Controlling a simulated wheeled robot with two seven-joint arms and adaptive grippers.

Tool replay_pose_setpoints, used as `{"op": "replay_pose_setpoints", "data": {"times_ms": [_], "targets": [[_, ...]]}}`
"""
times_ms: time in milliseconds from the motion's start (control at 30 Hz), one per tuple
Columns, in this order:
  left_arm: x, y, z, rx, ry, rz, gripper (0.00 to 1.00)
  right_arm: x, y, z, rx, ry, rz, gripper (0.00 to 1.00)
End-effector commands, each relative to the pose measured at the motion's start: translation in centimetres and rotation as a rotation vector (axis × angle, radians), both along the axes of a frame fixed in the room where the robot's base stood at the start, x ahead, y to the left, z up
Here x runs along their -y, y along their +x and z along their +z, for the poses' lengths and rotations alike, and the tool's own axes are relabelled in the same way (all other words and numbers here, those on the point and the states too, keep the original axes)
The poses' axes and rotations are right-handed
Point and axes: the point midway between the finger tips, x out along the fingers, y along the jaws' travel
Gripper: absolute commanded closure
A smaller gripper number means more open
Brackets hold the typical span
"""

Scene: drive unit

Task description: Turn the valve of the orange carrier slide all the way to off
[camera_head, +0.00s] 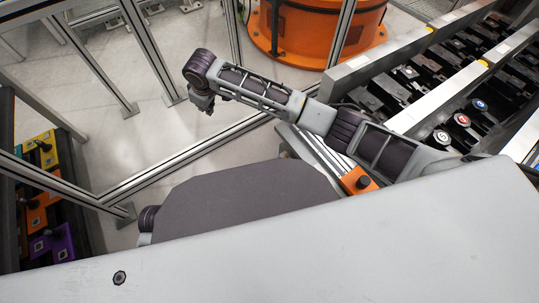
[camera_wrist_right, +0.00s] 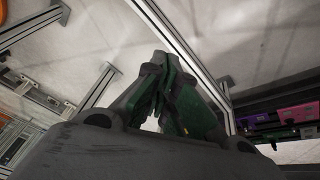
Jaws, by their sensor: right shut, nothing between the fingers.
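An orange block with a black knob (camera_head: 358,181) sits at the end of a pale rail, close beside my right arm. Another orange block (camera_head: 37,211) lies in the rack at the left, between a yellow and a purple one. I cannot tell which is the carrier slide with the valve, or how any knob is turned. My right gripper (camera_head: 205,104) hangs over the pale floor, far from both blocks. In the right wrist view its green-padded fingers (camera_wrist_right: 168,92) are shut and empty. My left gripper is not in view.
Metal frame posts (camera_head: 160,50) and a low rail (camera_head: 190,158) stand around the gripper. A large orange round base (camera_head: 315,32) is behind. Rows of dark parts (camera_head: 455,95) fill the upper right. A purple block (camera_wrist_right: 298,113) shows in the right wrist view.

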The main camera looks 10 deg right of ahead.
Motion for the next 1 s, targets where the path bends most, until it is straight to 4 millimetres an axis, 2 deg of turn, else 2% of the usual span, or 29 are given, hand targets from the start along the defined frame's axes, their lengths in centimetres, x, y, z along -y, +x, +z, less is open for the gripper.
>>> {"op": "replay_pose_setpoints", "data": {"times_ms": [167, 300, 500, 700, 1000], "targets": [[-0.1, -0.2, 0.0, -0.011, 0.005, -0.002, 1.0, 4.1, -0.7, -4.1, -0.151, -0.152, -0.075, 1.0], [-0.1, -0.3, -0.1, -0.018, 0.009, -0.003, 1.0, 7.9, -2.1, -7.0, -0.292, -0.27, -0.157, 1.0], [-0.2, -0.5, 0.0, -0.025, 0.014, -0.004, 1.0, 12.7, -5.2, -9.4, -0.493, -0.419, -0.286, 1.0], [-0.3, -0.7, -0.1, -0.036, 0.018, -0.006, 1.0, 14.2, -6.8, -9.5, -0.576, -0.476, -0.349, 1.0], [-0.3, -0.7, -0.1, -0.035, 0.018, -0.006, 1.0, 14.3, -7.0, -9.5, -0.584, -0.481, -0.354, 1.0]]}}
